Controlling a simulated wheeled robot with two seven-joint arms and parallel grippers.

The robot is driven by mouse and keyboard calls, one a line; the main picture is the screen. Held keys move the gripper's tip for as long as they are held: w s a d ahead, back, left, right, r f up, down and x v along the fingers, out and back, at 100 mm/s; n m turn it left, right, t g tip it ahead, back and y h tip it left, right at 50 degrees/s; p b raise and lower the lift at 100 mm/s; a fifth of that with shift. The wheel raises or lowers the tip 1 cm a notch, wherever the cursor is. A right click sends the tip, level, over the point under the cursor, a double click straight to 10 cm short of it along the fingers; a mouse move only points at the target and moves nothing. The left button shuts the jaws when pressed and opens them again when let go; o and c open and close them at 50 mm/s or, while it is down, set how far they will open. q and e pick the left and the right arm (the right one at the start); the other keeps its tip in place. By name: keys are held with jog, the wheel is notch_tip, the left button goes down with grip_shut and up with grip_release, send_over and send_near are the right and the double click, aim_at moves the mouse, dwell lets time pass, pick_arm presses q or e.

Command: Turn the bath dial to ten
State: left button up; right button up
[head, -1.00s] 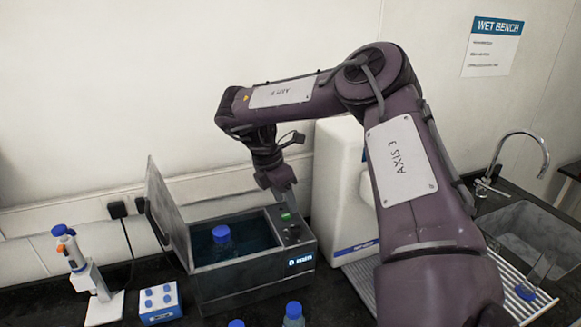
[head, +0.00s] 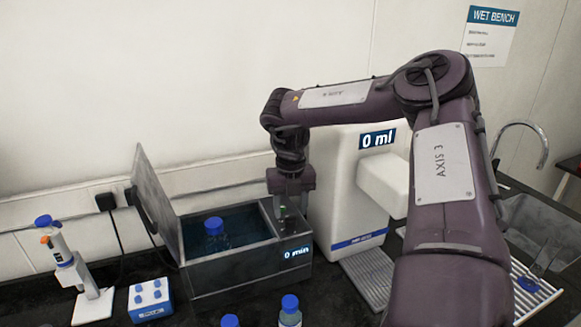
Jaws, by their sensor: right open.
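The water bath (head: 232,277) is a grey box with its lid (head: 157,205) standing open. A blue-capped bottle (head: 216,236) stands in its water. The lit display (head: 296,253) on its front reads "0 min". My right gripper (head: 288,208) points down over the control panel at the bath's right end, beside a small green light (head: 283,210). It is open. The dial is mostly hidden by the gripper, and I cannot tell whether the fingers are around it or touching it. My left gripper is not in view.
A white dispenser (head: 345,205) reading "0 ml" stands close to the right of the bath. Blue-capped bottles (head: 290,311) stand in front. A sink (head: 520,220) is at the far right.

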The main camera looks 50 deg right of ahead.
aim_at(290, 220)
jog(key=shift+f, duration=1.15)
jog(key=shift+c, duration=0.2)
jog(key=c, duration=0.9)
jog(key=shift+c, duration=0.2)
